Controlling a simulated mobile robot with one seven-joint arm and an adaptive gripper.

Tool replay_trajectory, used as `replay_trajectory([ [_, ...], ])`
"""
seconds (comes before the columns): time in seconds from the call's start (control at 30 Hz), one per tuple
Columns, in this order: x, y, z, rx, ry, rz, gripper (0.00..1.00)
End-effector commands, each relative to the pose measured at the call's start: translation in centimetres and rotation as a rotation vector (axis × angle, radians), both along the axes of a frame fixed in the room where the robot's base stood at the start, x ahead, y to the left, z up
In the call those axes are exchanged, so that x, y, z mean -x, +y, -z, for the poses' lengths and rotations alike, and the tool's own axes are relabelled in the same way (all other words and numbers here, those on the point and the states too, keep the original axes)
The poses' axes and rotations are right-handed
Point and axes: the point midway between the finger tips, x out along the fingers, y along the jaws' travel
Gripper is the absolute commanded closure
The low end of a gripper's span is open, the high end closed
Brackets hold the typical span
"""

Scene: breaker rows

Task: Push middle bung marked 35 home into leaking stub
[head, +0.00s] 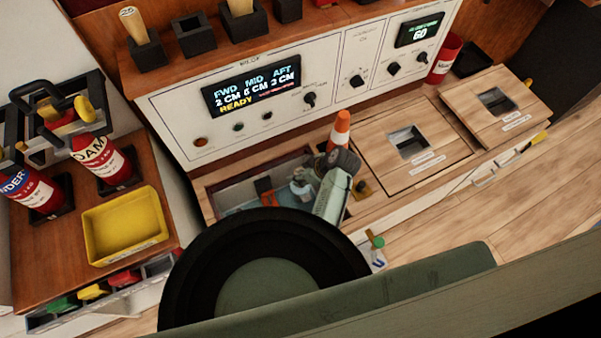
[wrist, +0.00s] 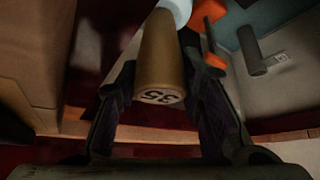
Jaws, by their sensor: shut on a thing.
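The tapered tan bung marked 35 (wrist: 159,60) is between the fingers of my gripper (wrist: 157,82) in the wrist view. My gripper is shut on it. The number faces the camera and reads upside down; the far end points away. A pale blue piece (wrist: 177,10) shows at the far end, but I cannot tell if it is the stub or water, nor whether the bung is in the stub. In the head view my arm reaches into the open bilge hatch (head: 228,196) and hides the bung.
An orange handle (wrist: 208,45) and a grey stub (wrist: 252,52) with a label sit right of the bung. An orange-and-white cone (head: 340,130) stands at the hatch. Closed hatch lids (head: 380,150) lie to the right. The panel display (head: 251,90) reads FWD, MID, AFT and READY.

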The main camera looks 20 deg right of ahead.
Motion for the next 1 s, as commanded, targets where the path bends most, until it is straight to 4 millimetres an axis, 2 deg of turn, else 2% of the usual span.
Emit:
replay_trajectory([
  [0.27, 0.0, 0.0, -0.6, 0.000, 0.000, 0.000, 0.89],
  [1.0, 0.0, 0.0, -6.5, 0.001, -0.001, 0.001, 0.89],
])
